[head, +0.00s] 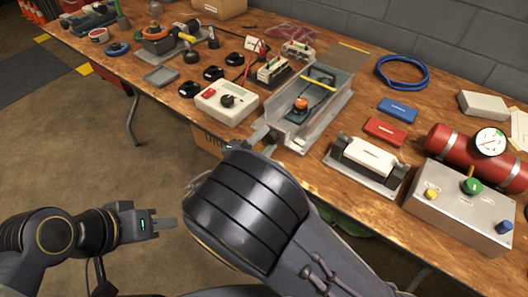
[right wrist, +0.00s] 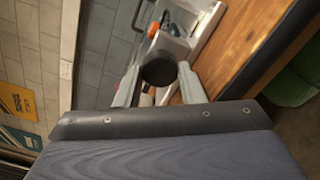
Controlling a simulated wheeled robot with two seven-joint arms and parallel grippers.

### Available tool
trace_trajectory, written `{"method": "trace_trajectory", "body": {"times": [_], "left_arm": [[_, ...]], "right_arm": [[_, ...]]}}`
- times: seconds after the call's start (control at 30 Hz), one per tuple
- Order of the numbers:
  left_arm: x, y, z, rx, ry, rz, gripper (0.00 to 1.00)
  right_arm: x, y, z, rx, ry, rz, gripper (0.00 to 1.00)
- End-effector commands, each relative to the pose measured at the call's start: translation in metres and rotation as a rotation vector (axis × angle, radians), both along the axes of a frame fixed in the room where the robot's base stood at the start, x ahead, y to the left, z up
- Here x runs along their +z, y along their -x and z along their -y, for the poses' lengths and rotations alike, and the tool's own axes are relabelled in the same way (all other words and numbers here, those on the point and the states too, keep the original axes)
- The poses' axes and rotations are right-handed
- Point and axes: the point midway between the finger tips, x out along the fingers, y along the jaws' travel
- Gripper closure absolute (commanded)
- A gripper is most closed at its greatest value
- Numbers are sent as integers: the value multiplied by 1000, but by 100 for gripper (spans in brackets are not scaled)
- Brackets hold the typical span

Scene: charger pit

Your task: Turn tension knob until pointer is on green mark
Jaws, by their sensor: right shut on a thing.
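A grey metal channel fixture (head: 338,100) stands on the bench, with a dark block topped by an orange knob (head: 301,103) inside it. My right gripper (head: 264,134) is at the fixture's near left end, mostly behind my own arm. In the right wrist view, the two fingers (right wrist: 158,86) are shut on a dark round knob (right wrist: 158,72), one finger on each side. I cannot make out a pointer or a green mark at the knob. My left gripper (head: 165,223) hangs over the floor, away from the bench, seen edge-on; its opening cannot be told.
A white box with a black dial (head: 227,101) stands left of the fixture. A white block in a grey cradle (head: 366,160) and a control box with coloured knobs (head: 455,208) are to the right. Red and blue blocks lie behind the cradle.

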Motion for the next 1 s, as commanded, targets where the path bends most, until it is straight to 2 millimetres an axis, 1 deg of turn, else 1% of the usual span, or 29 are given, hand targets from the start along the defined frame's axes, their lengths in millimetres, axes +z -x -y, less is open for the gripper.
{"method": "trace_trajectory", "body": {"times": [0.03, 0.57, 1.0], "left_arm": [[-15, 0, 0, 0, 0, 0, 64], [-95, 0, 0, 0, 0, 0, 64], [-167, 0, 0, 0, 0, 0, 64]], "right_arm": [[-7, 0, 0, 0, -40, 28, 87], [-7, 0, 0, -1, -448, 325, 87], [-7, 0, 1, -2, -786, 570, 87]]}}
